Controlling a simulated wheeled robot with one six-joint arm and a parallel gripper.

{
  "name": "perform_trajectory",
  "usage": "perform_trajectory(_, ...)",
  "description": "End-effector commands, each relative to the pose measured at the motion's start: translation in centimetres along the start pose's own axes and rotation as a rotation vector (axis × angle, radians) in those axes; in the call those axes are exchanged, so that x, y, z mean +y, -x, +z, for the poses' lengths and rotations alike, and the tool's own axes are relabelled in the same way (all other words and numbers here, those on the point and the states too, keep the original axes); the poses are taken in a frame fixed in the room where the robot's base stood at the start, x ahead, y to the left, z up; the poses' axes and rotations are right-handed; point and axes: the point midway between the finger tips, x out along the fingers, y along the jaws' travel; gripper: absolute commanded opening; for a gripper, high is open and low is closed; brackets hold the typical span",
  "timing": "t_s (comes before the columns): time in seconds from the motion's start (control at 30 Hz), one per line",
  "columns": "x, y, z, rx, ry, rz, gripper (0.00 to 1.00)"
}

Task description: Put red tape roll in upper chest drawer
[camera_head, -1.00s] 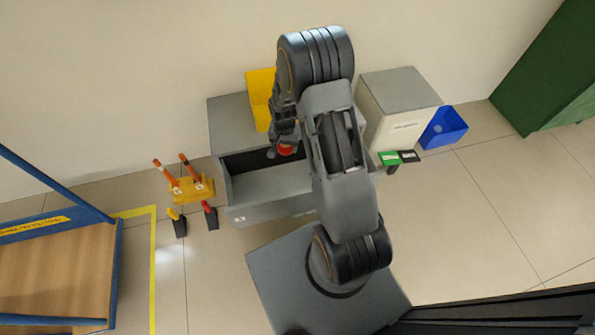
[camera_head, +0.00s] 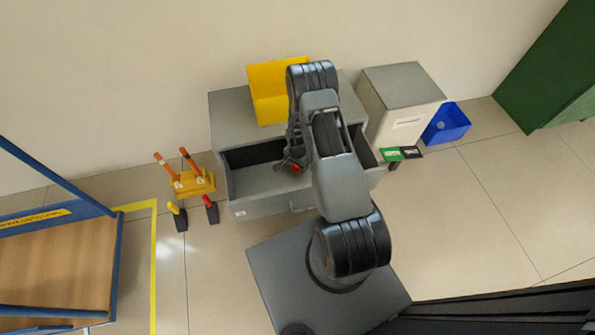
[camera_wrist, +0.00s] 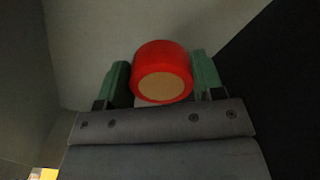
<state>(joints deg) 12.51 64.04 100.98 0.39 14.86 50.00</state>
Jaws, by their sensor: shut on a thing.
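The red tape roll (camera_wrist: 162,72) sits between the two green fingers of my gripper (camera_wrist: 162,84) in the wrist view. My gripper is shut on it. In the head view a bit of the red roll (camera_head: 296,169) shows inside the open upper drawer (camera_head: 262,208) of the grey chest (camera_head: 228,122). My gripper (camera_head: 290,164) reaches down into the drawer there, partly hidden by my arm. The drawer floor shows bare to the left of the roll. Whether the roll touches the floor I cannot tell.
A grey-white cabinet (camera_head: 402,105) and a blue bin (camera_head: 446,123) are to the right. A yellow stand with orange-handled tools (camera_head: 194,184) is on the floor left of the chest.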

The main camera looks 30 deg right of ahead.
Motion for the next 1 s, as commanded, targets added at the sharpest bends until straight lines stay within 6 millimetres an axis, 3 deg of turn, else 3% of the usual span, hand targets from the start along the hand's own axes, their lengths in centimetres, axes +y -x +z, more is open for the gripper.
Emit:
perform_trajectory(0.23,0.0,-1.4,0.0,-0.001,0.001,0.001,0.38)
perform_trajectory(0.47,0.1,-4.2,0.1,-0.001,0.001,0.001,0.38)
perform_trajectory(0.87,0.0,-4.6,0.0,0.000,0.001,0.000,0.38)
perform_trajectory(0.9,0.0,-4.7,0.0,0.000,0.001,0.000,0.62)
perform_trajectory(1.0,0.0,-4.5,0.0,0.000,0.001,0.000,0.72)
